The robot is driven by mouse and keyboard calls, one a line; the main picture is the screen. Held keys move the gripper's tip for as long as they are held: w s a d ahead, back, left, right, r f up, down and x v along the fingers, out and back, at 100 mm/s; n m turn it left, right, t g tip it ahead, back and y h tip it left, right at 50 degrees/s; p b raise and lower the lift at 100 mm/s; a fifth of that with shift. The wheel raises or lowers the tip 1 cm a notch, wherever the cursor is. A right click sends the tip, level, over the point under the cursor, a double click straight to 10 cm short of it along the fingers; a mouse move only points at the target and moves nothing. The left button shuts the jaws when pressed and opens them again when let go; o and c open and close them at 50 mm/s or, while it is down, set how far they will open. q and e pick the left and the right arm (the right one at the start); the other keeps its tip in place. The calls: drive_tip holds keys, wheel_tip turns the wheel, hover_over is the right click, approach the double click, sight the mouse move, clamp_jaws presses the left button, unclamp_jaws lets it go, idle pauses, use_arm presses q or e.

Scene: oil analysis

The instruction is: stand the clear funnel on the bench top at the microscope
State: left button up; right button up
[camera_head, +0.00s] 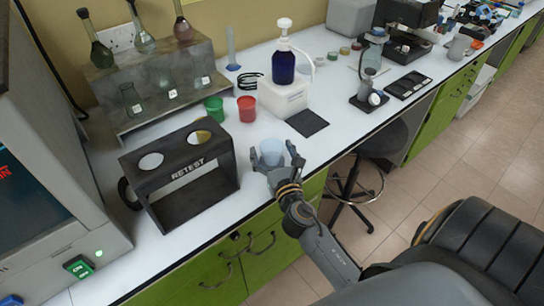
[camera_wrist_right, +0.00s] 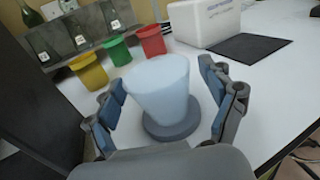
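A pale, translucent cup-shaped piece, which looks like the clear funnel (camera_head: 272,150), is at the front edge of the white bench. In the right wrist view the funnel (camera_wrist_right: 160,88) is wide at the top, narrows downward, and has a round grey disc (camera_wrist_right: 174,130) under it. My right gripper (camera_head: 277,160) is open around it, one finger on each side. The wrist view shows a gap at the right finger; contact at the left finger is unclear. My left gripper is not in view.
A dark RETEST rack (camera_head: 190,178) stands left of the funnel. Green (camera_head: 214,109) and red (camera_head: 247,108) cups are behind it. A white box (camera_head: 284,97) with a blue pump bottle (camera_head: 284,66) and a black mat (camera_head: 307,123) lie beyond. A stool (camera_head: 356,180) is below the bench.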

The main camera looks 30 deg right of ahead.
drive_tip(key=c, duration=1.2)
drive_tip(key=shift+c, duration=0.2)
drive_tip(key=shift+r, duration=0.15)
